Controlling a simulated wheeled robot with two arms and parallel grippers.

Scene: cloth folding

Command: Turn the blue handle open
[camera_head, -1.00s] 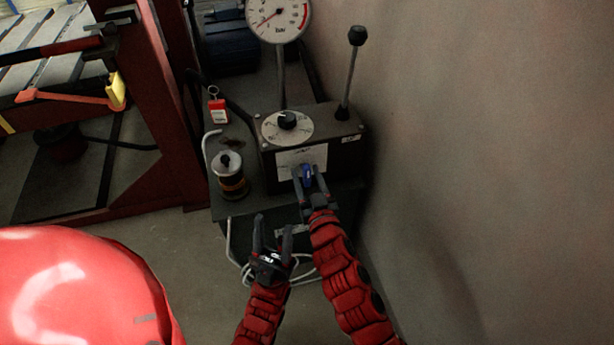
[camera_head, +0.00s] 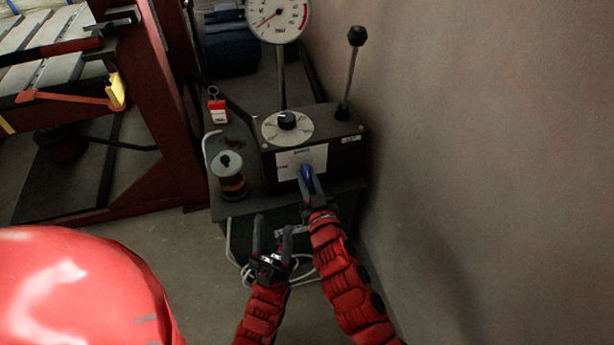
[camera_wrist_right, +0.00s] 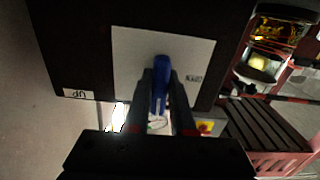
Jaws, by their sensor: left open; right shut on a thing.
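The blue handle (camera_head: 306,172) sits on a white label plate on the front of the dark control box (camera_head: 345,154). In the right wrist view the blue handle (camera_wrist_right: 160,82) stands between the two fingers over the white plate (camera_wrist_right: 200,50). My right gripper (camera_head: 311,184) is shut on it, and the fingers hide part of its sides. In the right wrist view my right gripper (camera_wrist_right: 161,90) grips the handle's lower part. My left gripper (camera_head: 272,232) is open and empty, lower and to the left, in front of the box stand.
A bar gauge (camera_head: 278,15) stands behind. A small canister (camera_head: 230,176) is left of the box. A wall (camera_head: 470,150) closes the right side; a cable (camera_head: 232,250) lies below.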

